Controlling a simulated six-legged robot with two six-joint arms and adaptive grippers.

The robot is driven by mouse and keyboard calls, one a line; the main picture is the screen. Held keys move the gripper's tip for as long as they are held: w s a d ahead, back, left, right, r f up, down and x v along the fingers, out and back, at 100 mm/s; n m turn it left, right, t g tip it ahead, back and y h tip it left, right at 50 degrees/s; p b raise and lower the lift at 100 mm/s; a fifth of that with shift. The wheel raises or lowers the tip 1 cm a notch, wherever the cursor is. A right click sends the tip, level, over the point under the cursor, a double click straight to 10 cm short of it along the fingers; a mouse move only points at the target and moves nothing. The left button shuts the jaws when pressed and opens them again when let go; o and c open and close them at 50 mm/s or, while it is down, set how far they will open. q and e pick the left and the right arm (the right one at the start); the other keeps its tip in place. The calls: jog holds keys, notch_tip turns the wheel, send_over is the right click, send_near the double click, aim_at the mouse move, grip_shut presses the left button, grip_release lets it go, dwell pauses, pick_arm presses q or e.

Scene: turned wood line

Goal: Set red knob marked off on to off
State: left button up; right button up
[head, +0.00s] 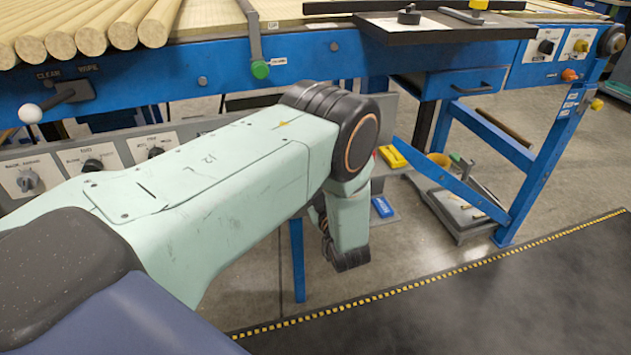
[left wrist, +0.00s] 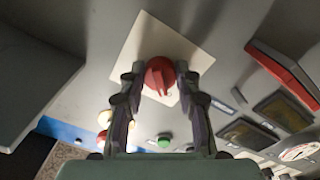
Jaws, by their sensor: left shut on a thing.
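The red knob (left wrist: 160,76) shows in the left wrist view, mounted on a pale square plate (left wrist: 188,48) on a grey panel. My left gripper (left wrist: 157,80) has its two fingers on either side of the knob and is shut on it. Any marking beside the knob is too small or hidden to read. In the head view my left arm reaches in from the left, and its gripper and the red knob are hidden behind the arm. My right gripper is not in view.
In the left wrist view, a green button (left wrist: 164,140), a red handle (left wrist: 283,75) and dark windows are on the panel. In the head view, a blue bench (head: 180,80) carries wooden rods (head: 100,28). A dark mat (head: 480,300) lies on the floor.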

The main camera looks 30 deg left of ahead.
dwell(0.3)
pick_arm(q)
jog(key=o, duration=1.2)
jog(key=shift+c, duration=0.2)
jog(key=v, duration=1.2)
